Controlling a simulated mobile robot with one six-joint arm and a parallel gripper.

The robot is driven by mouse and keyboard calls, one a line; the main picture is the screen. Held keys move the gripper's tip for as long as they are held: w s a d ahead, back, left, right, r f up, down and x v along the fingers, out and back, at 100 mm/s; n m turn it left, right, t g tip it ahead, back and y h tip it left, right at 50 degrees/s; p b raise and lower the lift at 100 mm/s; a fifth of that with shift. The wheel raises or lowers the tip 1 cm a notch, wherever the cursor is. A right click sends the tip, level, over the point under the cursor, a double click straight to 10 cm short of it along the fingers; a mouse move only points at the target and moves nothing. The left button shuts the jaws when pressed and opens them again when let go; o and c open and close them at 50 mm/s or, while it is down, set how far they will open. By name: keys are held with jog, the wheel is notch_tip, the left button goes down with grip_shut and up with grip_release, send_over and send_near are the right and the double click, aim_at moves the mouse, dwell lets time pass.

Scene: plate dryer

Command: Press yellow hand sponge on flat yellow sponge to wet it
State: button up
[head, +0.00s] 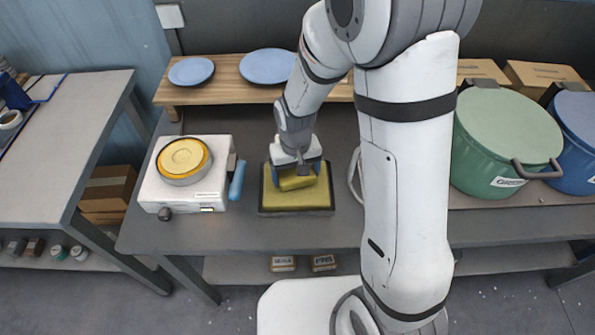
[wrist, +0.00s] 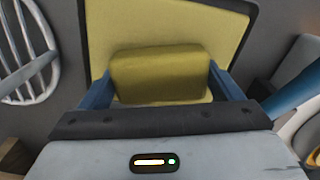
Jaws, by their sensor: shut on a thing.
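The yellow hand sponge (head: 296,182) is held between the blue fingers of my gripper (head: 297,172). It also shows in the wrist view (wrist: 160,74), with one finger on each side. The flat yellow sponge (head: 318,196) lies in a dark shallow tray (head: 296,212) on the grey table. In the wrist view the flat sponge (wrist: 165,22) spreads behind and under the hand sponge. The hand sponge is over the flat sponge, very close to it. I cannot tell whether the two touch.
A white device (head: 210,190) with a round yellow top stands left of the tray, a blue handle (head: 238,180) beside it. Blue plates (head: 268,66) lie on a wooden shelf (head: 225,88) behind. A green pot (head: 505,140) stands right. Right of the tray, a white rack (wrist: 25,55) lies close.

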jog(key=shift+r+p, duration=1.95)
jog(key=shift+r, duration=1.3)
